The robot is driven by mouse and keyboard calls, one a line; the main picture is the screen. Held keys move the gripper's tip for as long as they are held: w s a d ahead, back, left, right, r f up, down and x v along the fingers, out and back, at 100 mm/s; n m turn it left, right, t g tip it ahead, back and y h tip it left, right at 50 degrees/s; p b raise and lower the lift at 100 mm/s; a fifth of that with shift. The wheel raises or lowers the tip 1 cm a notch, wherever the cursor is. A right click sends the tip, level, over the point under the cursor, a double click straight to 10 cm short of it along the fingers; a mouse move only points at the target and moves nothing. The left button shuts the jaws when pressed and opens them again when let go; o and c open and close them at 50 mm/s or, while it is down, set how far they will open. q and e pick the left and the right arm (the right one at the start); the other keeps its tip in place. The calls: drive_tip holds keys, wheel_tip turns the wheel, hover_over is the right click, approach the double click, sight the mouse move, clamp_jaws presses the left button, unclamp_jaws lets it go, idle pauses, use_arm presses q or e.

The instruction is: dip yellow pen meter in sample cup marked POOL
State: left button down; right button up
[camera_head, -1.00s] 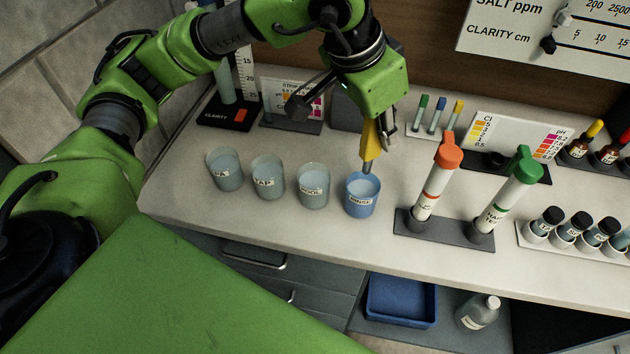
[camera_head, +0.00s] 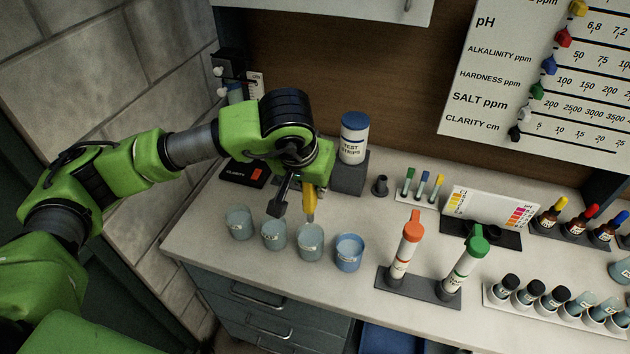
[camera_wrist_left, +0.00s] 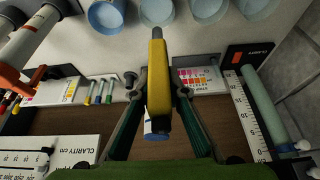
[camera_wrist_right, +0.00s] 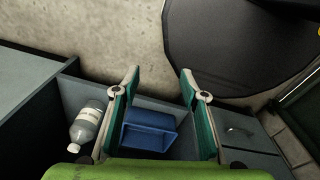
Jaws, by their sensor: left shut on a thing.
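The yellow pen meter (camera_head: 310,201) hangs tip down in my left gripper (camera_head: 303,186), which is shut on it. In the left wrist view the pen (camera_wrist_left: 157,75) sits between both fingers. The POOL cup (camera_head: 310,244) is the third from the left in the row, directly below the pen. The pen's tip overlaps this cup's opening in the head view; I cannot tell whether it is inside. The bluer RINSE cup (camera_head: 349,255) stands just to the right. My right gripper (camera_wrist_right: 158,72) shows only in its wrist view, open and empty.
Two more cups, TAP (camera_head: 274,236) and another (camera_head: 239,224), stand left of the POOL cup. A dark rack (camera_head: 420,293) with orange-capped and green-capped tubes is to the right. The test strips bottle (camera_head: 353,140) stands behind. The counter front is clear.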

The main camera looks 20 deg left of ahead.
sight(313, 216)
use_arm(q)
drive_tip(key=shift+f, duration=0.9)
wheel_tip(313, 216, down, 2)
drive_tip(key=shift+f+b, duration=0.1)
drive_tip(key=shift+b, duration=0.35)
wheel_tip(313, 216, down, 4)
drive_tip(key=b, duration=0.5)
drive_tip(key=shift+f, duration=0.2)
drive_tip(key=shift+f+b, duration=0.65)
use_arm(e)
wheel_tip(313, 216, down, 7)
drive_tip(key=shift+a, duration=0.3)
drive_tip(key=shift+f, duration=0.2)
use_arm(q)
drive_tip(key=shift+f+b, duration=1.1)
drive_tip(key=shift+b, duration=0.25)
use_arm(e)
drive_tip(key=shift+a+f, duration=0.2)
drive_tip(key=shift+f, duration=1)
use_arm(q)
drive_tip(key=shift+s, duration=0.1)
use_arm(e)
drive_tip(key=shift+d, duration=0.15)
